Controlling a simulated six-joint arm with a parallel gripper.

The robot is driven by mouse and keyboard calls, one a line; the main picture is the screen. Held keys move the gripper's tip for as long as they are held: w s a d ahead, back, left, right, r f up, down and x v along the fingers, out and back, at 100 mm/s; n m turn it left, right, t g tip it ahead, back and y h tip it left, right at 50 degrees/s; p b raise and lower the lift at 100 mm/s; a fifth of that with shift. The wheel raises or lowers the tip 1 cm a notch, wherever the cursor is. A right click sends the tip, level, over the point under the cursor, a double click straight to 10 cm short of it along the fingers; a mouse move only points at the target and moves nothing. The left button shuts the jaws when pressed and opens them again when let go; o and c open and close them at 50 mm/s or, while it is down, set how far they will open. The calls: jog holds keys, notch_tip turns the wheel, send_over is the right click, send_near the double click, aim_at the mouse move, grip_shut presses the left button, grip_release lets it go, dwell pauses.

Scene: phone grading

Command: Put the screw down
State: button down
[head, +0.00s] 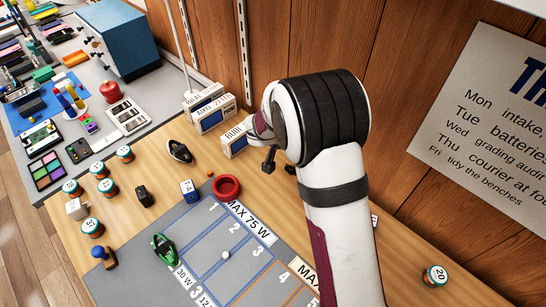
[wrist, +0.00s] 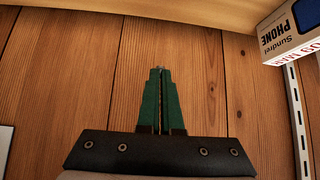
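My gripper (wrist: 160,72) shows in the wrist view with its two green fingers nearly together, only a thin gap between them. A tiny greyish tip, which looks like the screw (wrist: 161,68), shows right between the fingertips; most of it is hidden by the fingers. The fingers point at the wooden wall.
The grey mat (head: 203,250) with numbered cells has a red ring-shaped dish (head: 227,187) at its edge and a green object (head: 164,249) at its left. Phone boxes (head: 212,116) stand along the wall. A jar (head: 434,275) is at right; bare desk lies beside it.

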jog(key=shift+m, duration=0.3)
jog(key=w+a+f, duration=0.1)
jog(key=a+f, duration=0.1)
jog(key=a, duration=0.1)
jog(key=w+a+f, duration=0.1)
jog(key=a+f, duration=0.1)
jog(key=a, duration=0.1)
jog(key=w+a+f, duration=0.1)
jog(key=a+f, duration=0.2)
jog(key=shift+w+a, duration=0.15)
jog(key=shift+a, duration=0.05)
jog(key=shift+a+f, duration=0.1)
jog(key=shift+f, duration=1.85)
jog(key=c, duration=1.5)
grip_release()
jog(key=shift+f, duration=0.15)
jog(key=shift+c, duration=0.2)
jog(key=o, duration=0.5)
jog(key=shift+c, duration=0.2)
